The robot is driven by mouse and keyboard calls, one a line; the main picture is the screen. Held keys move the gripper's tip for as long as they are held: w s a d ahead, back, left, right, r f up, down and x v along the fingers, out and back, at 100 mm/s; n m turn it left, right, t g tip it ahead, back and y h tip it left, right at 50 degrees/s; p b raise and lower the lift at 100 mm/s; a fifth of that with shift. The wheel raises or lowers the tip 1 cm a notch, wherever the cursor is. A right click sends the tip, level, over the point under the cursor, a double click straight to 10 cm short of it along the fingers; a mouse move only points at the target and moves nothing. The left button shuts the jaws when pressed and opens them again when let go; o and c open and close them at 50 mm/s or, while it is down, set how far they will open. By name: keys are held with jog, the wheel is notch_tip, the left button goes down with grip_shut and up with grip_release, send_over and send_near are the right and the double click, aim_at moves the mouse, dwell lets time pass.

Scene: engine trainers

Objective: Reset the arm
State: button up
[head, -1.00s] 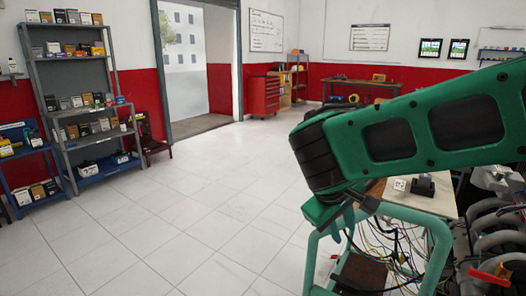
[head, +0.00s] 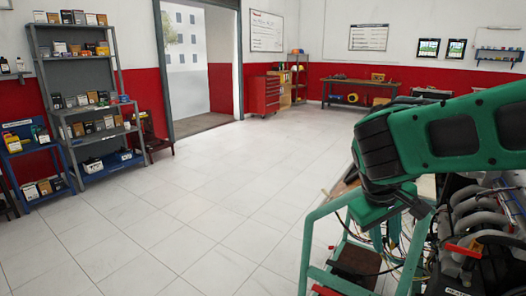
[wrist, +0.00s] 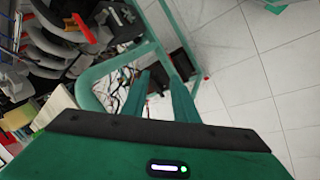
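My green arm (head: 450,135) reaches in from the right edge of the head view, over a green-framed engine trainer stand (head: 325,215). In the wrist view my gripper (wrist: 160,77) shows two green fingers with a gap between them and nothing held. The fingers point toward the stand's green tube frame (wrist: 100,68) and the loose wires (wrist: 125,88). In the head view the gripper is small and partly hidden by the wrist and the stand.
The engine (head: 480,225) with grey pipes and a red part stands close at the right, near my arm. Shelves (head: 90,105) with boxes line the left wall. A red tool cabinet (head: 265,95) and a workbench (head: 350,82) stand at the back. The tiled floor (head: 190,220) is clear.

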jog(key=s+d+f+m+g+y, duration=0.1)
jog(key=s+d+m, duration=0.3)
jog(key=s, duration=0.6)
jog(key=s+d+f+m+g+y, duration=0.1)
jog(key=s+d+f+m+y, duration=0.2)
jog(key=s+d, duration=0.6)
jog(key=shift+s+m, duration=0.5)
jog(key=shift+m, duration=0.7)
jog(key=shift+g, duration=0.3)
